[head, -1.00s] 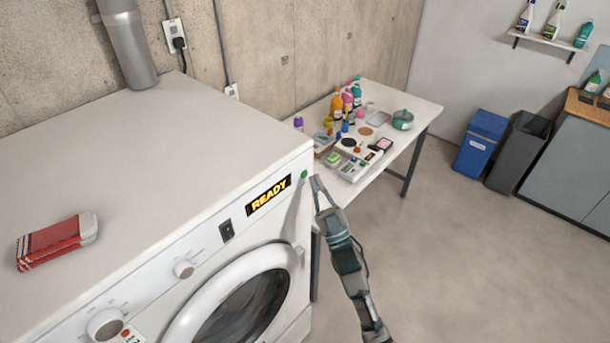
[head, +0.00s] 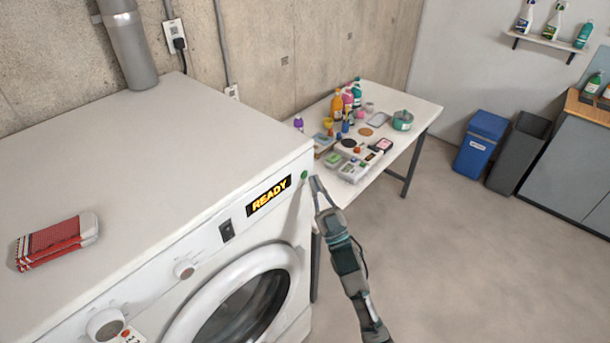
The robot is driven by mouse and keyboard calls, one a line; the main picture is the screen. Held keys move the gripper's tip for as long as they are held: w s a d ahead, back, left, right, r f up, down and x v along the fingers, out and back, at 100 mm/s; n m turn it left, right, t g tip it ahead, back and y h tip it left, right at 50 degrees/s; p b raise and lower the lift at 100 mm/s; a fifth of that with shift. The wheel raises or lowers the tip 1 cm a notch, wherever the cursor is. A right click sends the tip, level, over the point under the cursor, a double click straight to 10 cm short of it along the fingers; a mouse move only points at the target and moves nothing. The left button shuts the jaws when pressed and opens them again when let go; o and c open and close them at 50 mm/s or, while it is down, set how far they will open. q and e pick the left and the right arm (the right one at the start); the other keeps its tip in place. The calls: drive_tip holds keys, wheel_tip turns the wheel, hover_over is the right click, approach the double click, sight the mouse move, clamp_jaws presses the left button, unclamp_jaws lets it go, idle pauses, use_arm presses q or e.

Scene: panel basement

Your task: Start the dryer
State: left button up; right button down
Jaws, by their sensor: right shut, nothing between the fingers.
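The white dryer (head: 140,180) fills the left of the head view. Its display (head: 269,196) reads "READY" in yellow on black. A small green button (head: 304,175) is at the right end of its front panel. A dark switch (head: 226,230), two knobs and a red button (head: 125,333) are also on the panel. The round door (head: 240,300) looks closed. My right gripper (head: 316,182) is shut and empty, its tip just right of the green button. I cannot tell whether it touches. My left gripper is not in view.
A folded red and white cloth (head: 57,241) lies on the dryer top. A white table (head: 425,112) behind holds bottles, a green pot (head: 402,120) and small items. A blue bin (head: 480,143) and grey bin (head: 519,153) stand right. The floor at lower right is clear.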

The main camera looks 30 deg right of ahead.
drive_tip(key=shift+w+a, duration=0.1)
idle(0.4)
drive_tip(key=shift+w+a+r, duration=0.1)
drive_tip(key=shift+w, duration=0.15)
